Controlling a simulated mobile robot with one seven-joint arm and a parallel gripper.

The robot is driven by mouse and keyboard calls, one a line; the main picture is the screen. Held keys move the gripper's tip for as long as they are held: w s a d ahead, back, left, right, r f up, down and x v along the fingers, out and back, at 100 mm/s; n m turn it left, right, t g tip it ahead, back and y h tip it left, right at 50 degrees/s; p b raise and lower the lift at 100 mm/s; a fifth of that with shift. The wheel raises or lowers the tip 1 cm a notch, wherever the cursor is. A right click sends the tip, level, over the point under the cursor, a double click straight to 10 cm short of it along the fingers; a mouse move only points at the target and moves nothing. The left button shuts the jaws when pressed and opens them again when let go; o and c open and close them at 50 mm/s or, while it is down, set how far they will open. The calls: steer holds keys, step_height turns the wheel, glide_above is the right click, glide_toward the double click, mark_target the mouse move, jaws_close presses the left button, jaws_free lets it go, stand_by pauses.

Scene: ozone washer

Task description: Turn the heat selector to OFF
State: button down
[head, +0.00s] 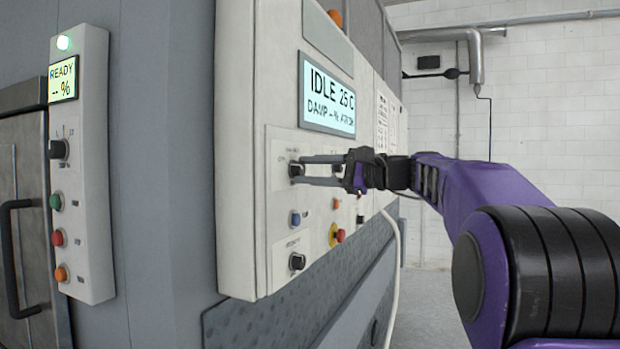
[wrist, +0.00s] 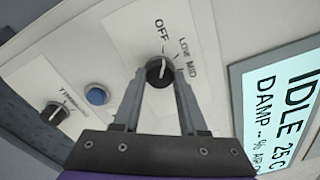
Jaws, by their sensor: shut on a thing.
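The heat selector (wrist: 159,71) is a black round knob on the pale control panel, with OFF, LOW and MID printed around it in the wrist view. Its white mark points roughly up the picture, near the OFF tick; the exact setting is hard to tell. In the head view the knob (head: 296,169) sits below the IDLE 25C display. My gripper (wrist: 161,78) is shut on the knob, one finger on each side. In the head view my gripper (head: 305,170) reaches it from the right, and the knob's labels are too small to read.
A blue button (head: 295,218) and a second black knob (head: 297,262) are below the selector. The display (head: 328,95) is just above. A red and yellow button (head: 336,235) is lower right. A separate panel (head: 95,200) with READY display is at left.

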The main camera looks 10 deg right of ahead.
steer(key=shift+n+b, duration=0.3)
steer(key=shift+n, duration=0.4)
steer(key=shift+c, duration=2.2)
jaws_free()
steer(key=v, duration=1.7)
steer(key=shift+d, duration=0.15)
steer(key=shift+s+r, duration=0.1)
